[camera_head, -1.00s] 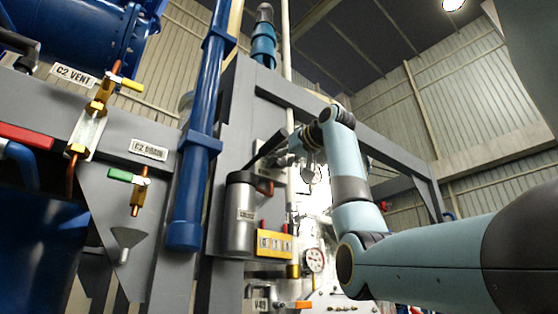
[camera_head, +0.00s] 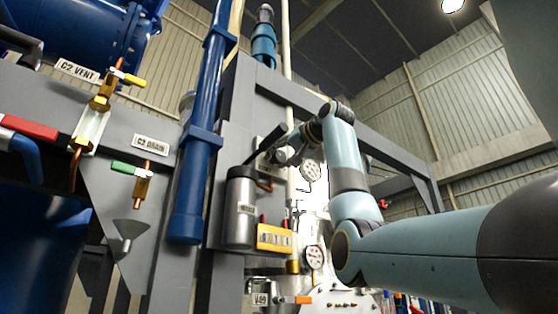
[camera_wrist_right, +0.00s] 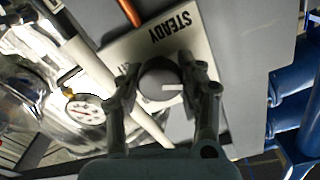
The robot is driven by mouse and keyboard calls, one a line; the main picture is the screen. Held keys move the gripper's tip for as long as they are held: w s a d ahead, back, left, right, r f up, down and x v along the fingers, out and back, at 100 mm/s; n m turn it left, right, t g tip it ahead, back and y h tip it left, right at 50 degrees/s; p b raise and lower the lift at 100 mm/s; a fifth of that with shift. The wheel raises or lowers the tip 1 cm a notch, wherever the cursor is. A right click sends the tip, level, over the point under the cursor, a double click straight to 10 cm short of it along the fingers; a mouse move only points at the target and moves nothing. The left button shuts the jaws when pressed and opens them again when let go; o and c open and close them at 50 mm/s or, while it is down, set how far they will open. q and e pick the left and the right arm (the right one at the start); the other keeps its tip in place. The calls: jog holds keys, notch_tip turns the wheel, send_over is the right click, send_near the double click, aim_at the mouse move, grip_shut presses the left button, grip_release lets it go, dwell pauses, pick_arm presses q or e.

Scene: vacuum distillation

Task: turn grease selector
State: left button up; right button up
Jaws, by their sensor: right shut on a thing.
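The grease selector is a round grey knob (camera_wrist_right: 158,82) with a white pointer line, on a pale plate (camera_wrist_right: 205,20) marked STEADY. In the right wrist view the lettering is upside down and the pointer line points right. My right gripper (camera_wrist_right: 163,76) has one finger on each side of the knob and is shut on it. In the head view my right gripper (camera_head: 283,155) is at the grey panel above the silver canister, and it hides the knob there. My left gripper is not in view.
A silver canister (camera_head: 240,210) and a yellow block (camera_head: 274,238) sit just below my right gripper. A thick blue pipe (camera_head: 199,150) stands left of it. A dial gauge (camera_head: 314,257) and glassware are close by. C2 valves (camera_head: 128,170) are further left.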

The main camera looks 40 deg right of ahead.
jog(key=m+b, duration=0.1)
jog(key=m, duration=0.2)
jog(key=shift+m, duration=0.4)
jog(key=m+b, duration=0.2)
jog(key=m, duration=0.1)
jog(key=shift+f+m, duration=0.15)
jog(key=shift+m, duration=0.15)
jog(key=m+b, duration=0.1)
jog(key=m, duration=0.2)
jog(key=shift+d+m+b, duration=0.1)
jog(key=shift+m+b, duration=0.2)
jog(key=shift+m, duration=0.1)
jog(key=m+b, duration=0.1)
jog(key=m, duration=0.3)
jog(key=shift+f+b, duration=0.15)
jog(key=shift+b, duration=0.25)
jog(key=m+b, duration=0.1)
jog(key=m, duration=0.3)
jog(key=shift+f, duration=0.1)
jog(key=m+b, duration=0.1)
jog(key=m, duration=0.3)
jog(key=shift+m+b, duration=0.3)
jog(key=m+b, duration=0.1)
jog(key=m, duration=0.2)
jog(key=shift+w+f+m, duration=0.1)
jog(key=shift+m, duration=0.2)
jog(key=shift+a+m+b, duration=0.2)
jog(key=shift+m+b, duration=0.1)
jog(key=shift+m, duration=1.5)
jog(key=shift+f, duration=0.1)
